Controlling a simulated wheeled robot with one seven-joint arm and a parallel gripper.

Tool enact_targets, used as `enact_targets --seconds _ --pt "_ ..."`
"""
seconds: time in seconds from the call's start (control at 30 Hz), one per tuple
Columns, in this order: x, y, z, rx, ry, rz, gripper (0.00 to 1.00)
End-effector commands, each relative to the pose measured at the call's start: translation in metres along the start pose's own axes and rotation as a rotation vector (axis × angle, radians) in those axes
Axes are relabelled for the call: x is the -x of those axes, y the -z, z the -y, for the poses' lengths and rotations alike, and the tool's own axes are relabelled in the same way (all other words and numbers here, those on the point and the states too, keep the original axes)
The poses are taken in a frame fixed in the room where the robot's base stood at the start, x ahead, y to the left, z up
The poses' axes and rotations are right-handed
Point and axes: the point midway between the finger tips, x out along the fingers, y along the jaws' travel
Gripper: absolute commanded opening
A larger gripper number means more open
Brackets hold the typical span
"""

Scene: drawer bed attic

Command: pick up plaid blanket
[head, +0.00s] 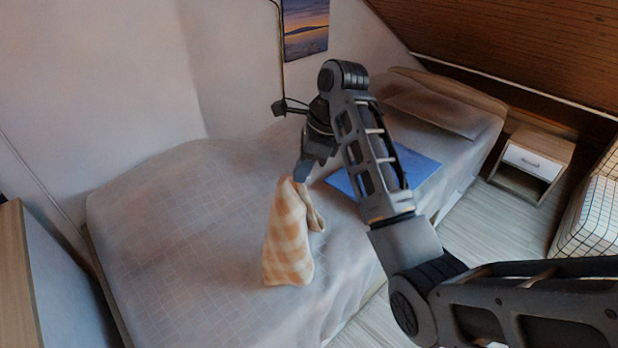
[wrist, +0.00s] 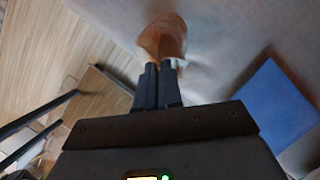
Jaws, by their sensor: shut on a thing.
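The plaid blanket (head: 288,240) is orange and cream checked. It hangs bunched and upright from my gripper (head: 301,178) in the head view, pinched at its top. Its lower end is over the bed, and I cannot tell whether it still touches the cover. In the wrist view the blanket (wrist: 163,38) shows blurred beyond the fingertips of my gripper (wrist: 159,66), which are close together on it.
The bed (head: 180,210) has a grey checked cover. A blue flat item (head: 412,168) lies on it, partly behind my arm. A pillow (head: 440,105) is at the far end. A nightstand (head: 533,165) stands right of the bed, and a wooden panel (head: 20,270) is at left.

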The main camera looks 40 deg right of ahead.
Motion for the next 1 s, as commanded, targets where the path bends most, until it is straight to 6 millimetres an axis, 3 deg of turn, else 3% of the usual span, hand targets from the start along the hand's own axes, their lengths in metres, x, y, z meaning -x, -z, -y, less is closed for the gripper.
enact_targets --seconds 0.33,0.77,1.0 --pt "0.018 -0.002 0.0 -0.003 -0.001 -0.005 0.0" --pt "0.075 -0.025 0.0 -0.001 0.0 -0.004 0.0" --pt "0.077 -0.027 -0.002 -0.003 -0.005 -0.003 0.0"
